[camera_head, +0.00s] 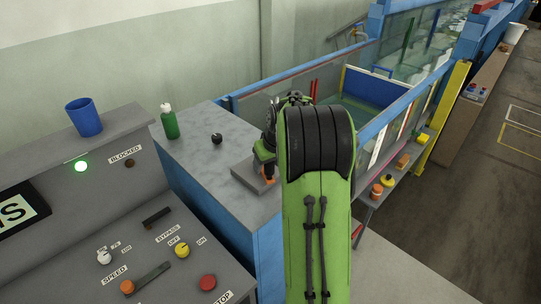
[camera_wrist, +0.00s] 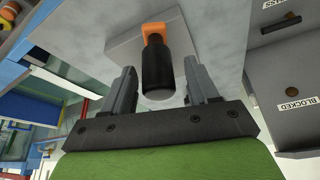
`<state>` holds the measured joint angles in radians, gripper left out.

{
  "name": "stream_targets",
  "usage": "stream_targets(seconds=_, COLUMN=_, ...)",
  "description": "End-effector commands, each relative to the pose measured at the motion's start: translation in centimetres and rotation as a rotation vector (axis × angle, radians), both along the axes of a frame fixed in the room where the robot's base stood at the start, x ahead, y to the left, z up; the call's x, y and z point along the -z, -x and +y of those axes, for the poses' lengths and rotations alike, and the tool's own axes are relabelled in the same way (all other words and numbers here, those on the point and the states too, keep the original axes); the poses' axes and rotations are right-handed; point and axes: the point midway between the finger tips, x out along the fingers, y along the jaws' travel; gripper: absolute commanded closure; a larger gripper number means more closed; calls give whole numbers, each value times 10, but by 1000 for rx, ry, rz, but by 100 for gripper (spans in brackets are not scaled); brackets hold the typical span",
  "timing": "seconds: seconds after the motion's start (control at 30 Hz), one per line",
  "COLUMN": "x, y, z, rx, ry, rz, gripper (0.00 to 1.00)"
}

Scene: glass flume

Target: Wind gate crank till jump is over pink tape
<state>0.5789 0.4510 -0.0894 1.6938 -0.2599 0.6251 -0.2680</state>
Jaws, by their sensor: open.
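The gate crank shows in the wrist view as an orange arm (camera_wrist: 154,29) with a black handle (camera_wrist: 157,65), on a grey mounting block (camera_wrist: 118,42). My gripper (camera_wrist: 160,78) is open, with one finger on each side of the handle and visible gaps between. In the head view the orange part of the crank (camera_head: 267,174) shows below my gripper, and my green and black arm hides much of this area. The glass flume (camera_head: 385,100) lies beyond, with some greenish water inside. I cannot make out the jump or clearly identify the pink tape.
A grey bench top (camera_head: 205,165) carries a green bottle (camera_head: 170,124) and a small black knob (camera_head: 217,138). A shelf (camera_head: 385,185) with colored items runs along the flume.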

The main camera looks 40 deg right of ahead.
Motion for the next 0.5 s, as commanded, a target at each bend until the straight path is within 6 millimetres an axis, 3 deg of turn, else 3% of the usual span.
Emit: stream_targets(seconds=0.5, x=-124, y=49, z=9, rx=1, ry=4, rz=-4, gripper=41)
